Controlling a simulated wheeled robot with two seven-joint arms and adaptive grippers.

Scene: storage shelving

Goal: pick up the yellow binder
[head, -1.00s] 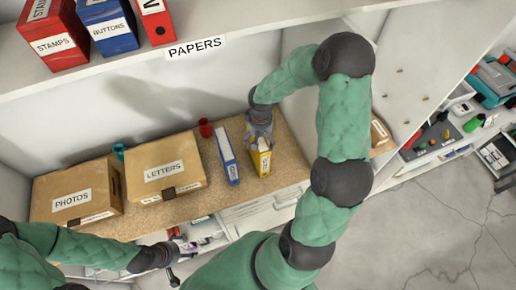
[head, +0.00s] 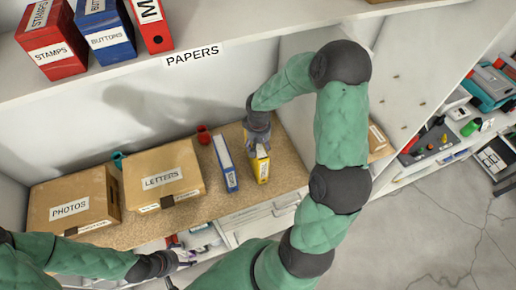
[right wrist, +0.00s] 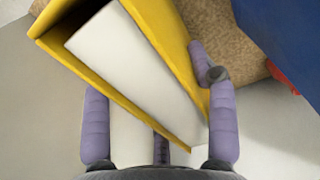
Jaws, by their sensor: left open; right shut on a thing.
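The yellow binder (head: 262,166) stands on the cork-coloured shelf board, right of a blue binder. My right gripper (head: 258,143) is at its top, coming from behind and above. In the right wrist view the yellow binder (right wrist: 120,60) fills the upper middle, its white pages showing. The fingers of my right gripper (right wrist: 160,118) lie on either side of it, shut on it. I cannot tell whether the binder's base touches the board. My left gripper (head: 180,268) is open and empty in front of the shelf's lower edge.
The blue binder (head: 225,163) stands close to the left. A side wall (head: 300,85) stands close on the right.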

